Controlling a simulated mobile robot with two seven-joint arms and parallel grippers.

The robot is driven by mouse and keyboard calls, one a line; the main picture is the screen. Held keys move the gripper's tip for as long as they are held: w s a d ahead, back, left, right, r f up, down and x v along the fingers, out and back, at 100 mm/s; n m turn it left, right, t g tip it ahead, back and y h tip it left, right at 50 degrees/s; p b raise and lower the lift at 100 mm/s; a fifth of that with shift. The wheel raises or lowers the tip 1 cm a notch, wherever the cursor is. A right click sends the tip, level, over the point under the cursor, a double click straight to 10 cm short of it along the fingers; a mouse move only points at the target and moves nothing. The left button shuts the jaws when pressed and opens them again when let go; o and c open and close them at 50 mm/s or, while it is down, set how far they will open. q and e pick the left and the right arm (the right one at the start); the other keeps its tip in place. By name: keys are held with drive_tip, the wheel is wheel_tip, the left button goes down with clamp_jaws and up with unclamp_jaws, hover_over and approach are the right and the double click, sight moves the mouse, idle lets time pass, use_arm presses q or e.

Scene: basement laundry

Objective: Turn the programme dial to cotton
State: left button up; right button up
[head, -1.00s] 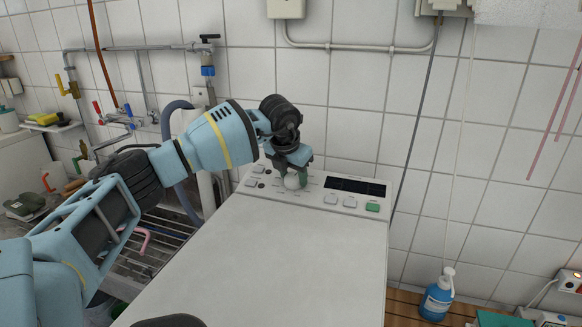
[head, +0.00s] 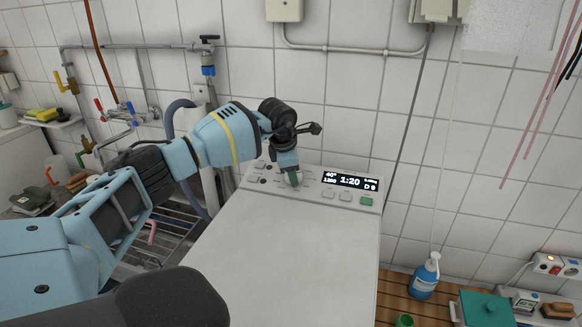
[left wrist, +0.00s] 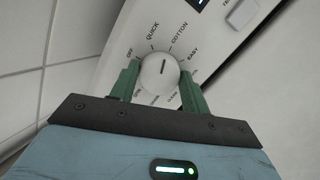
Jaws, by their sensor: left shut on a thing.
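The programme dial (left wrist: 159,75) is a round pale knob with a short dark mark. In the left wrist view the mark points up, between the printed QUICK and COTTON; I cannot tell whether it lines up exactly with COTTON. My left gripper (left wrist: 160,88) has its green fingers on either side of the dial, shut on it. In the head view the left gripper (head: 293,181) comes down on the control panel (head: 312,196) and hides most of the dial. The display (head: 350,181) is lit and reads 1:20 and 40°. My right gripper is not in view.
The white machine top (head: 290,260) is bare. Pale buttons and a green button (head: 366,201) sit right of the dial. Pipes and taps (head: 125,112) are at the left. A blue bottle (head: 425,277) and a green box (head: 486,308) are at the lower right.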

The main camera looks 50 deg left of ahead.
use_arm(q)
drive_tip(key=shift+r+m, duration=0.15)
drive_tip(key=shift+m, duration=0.85)
drive_tip(key=o, duration=1)
drive_tip(key=shift+c, duration=0.2)
drive_tip(key=v, duration=0.7)
drive_tip(key=shift+r+p, duration=0.35)
drive_tip(key=shift+p, duration=0.05)
drive_tip(key=shift+f, duration=0.1)
